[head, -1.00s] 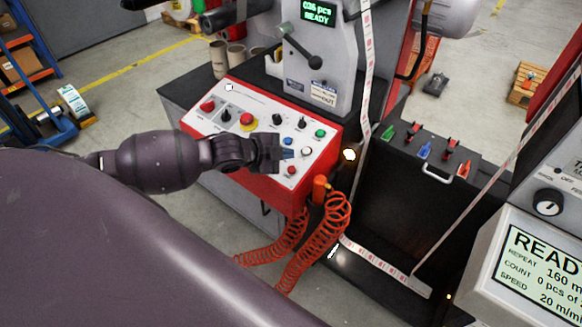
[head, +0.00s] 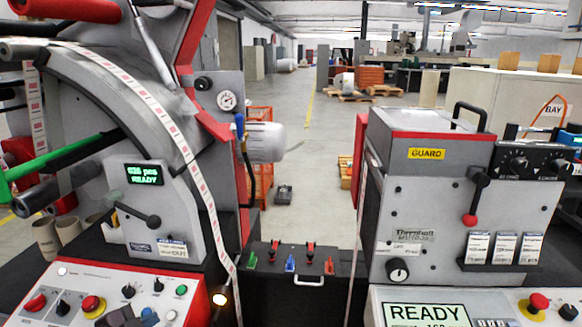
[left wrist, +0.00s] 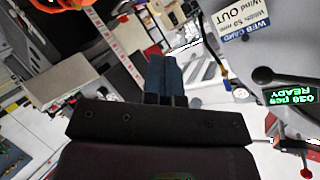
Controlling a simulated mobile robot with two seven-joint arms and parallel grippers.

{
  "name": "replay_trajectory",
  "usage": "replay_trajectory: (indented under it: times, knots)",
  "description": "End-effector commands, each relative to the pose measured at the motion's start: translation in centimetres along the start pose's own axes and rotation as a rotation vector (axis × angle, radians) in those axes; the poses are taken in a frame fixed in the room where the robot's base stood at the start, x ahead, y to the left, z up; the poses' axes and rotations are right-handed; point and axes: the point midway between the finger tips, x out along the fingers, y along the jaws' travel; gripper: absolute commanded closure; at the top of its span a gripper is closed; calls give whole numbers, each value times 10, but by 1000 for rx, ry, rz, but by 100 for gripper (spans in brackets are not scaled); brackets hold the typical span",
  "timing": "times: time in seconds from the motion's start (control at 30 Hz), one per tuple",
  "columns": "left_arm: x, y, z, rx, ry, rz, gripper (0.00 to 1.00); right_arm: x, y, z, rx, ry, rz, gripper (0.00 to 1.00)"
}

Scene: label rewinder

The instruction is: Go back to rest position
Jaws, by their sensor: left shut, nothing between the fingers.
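My left gripper (head: 148,315) shows at the bottom left of the head view, partly cut off by the lower edge. It is over the control panel (head: 80,283) with its coloured buttons and knobs. In the left wrist view its two blue-grey fingers (left wrist: 163,76) lie together, shut and empty. I cannot tell whether the fingertips touch the panel. My right gripper is in neither view.
The rewinder's grey body with a green READY display (head: 145,174) rises behind the panel. A printed label web (head: 190,165) runs down its side. The guard machine (head: 430,190) stands at right. A black box with coloured clips (head: 290,280) sits between them.

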Motion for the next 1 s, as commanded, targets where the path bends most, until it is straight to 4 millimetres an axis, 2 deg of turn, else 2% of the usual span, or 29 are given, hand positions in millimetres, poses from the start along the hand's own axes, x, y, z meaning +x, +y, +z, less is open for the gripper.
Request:
replay_trajectory:
  times: [0.27, 0.47, 0.8, 1.0]
  knots:
    - [0, 36, -4, -206, 24, -74, 100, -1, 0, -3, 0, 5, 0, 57]
    - [-12, 79, 7, -414, -2, -145, 100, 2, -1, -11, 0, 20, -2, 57]
    - [-57, 168, 48, -744, -160, -265, 100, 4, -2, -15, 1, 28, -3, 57]
    - [-84, 214, 63, -875, -249, -287, 100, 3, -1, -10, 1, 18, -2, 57]
